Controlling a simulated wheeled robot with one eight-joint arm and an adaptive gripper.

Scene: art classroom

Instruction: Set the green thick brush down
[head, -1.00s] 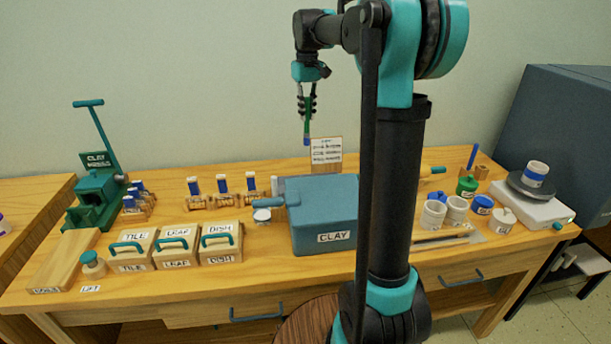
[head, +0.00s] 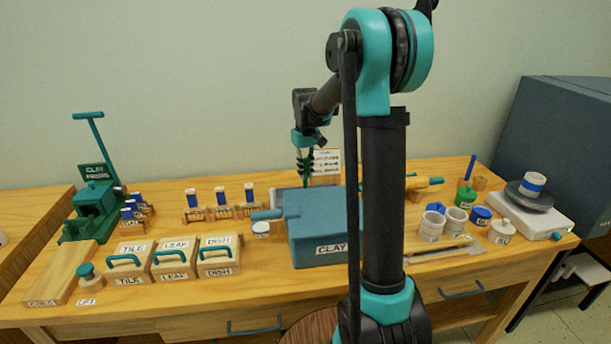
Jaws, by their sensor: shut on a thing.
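My gripper (head: 305,166) is low behind the blue-grey CLAY box (head: 320,218), just left of a small white card with writing (head: 327,162). It is shut on the green thick brush (head: 307,180), which hangs upright and shows only as a thin green strip between and below the fingers. The brush's lower end is close to the box's back edge. I cannot tell whether it touches the table or is hidden behind the box.
The wooden table (head: 270,290) is crowded. Left stand the clay press (head: 95,207), lidded boxes (head: 172,259) and blue-topped stamps (head: 221,196). Right are white cups (head: 432,225), a green pot (head: 466,196) and a scale (head: 535,215). Some bare wood lies left of the CLAY box.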

